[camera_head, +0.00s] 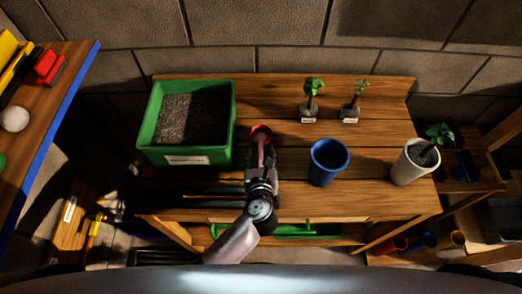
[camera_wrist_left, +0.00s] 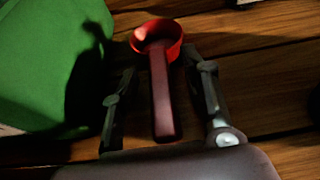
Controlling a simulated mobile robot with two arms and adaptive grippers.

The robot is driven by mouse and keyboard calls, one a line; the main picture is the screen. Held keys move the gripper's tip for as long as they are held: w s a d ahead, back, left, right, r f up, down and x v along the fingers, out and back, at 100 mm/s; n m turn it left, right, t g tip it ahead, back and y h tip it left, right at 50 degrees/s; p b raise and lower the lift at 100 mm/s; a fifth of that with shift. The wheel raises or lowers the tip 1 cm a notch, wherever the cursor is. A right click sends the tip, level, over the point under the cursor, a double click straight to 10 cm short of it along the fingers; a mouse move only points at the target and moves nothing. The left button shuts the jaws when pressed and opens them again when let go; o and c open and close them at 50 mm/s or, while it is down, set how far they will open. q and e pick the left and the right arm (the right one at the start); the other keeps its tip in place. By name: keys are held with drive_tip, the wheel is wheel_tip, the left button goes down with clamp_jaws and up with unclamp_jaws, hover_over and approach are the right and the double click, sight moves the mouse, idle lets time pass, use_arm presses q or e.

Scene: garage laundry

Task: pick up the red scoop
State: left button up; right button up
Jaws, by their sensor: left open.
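The red scoop (camera_head: 261,132) lies on the wooden workbench, just right of the green bin. In the left wrist view the scoop (camera_wrist_left: 160,85) shows its round cup at the far end and its handle pointing back toward my wrist. My left gripper (camera_head: 259,158) is over the scoop's handle and hides much of it in the head view. In the left wrist view my left gripper (camera_wrist_left: 163,85) is open, with one finger on each side of the handle and a gap on both sides. My right gripper is not in view.
The green bin (camera_head: 226,120) of dark soil stands close left of my gripper. A blue pot (camera_head: 328,162) and a white pot (camera_head: 414,163) with a plant stand to the right. Two small seedlings (camera_head: 309,100) (camera_head: 351,103) stand behind. The bench between scoop and blue pot is clear.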

use_arm(q)
drive_tip(key=shift+w, duration=0.15)
drive_tip(key=shift+c, duration=0.6)
clamp_jaws()
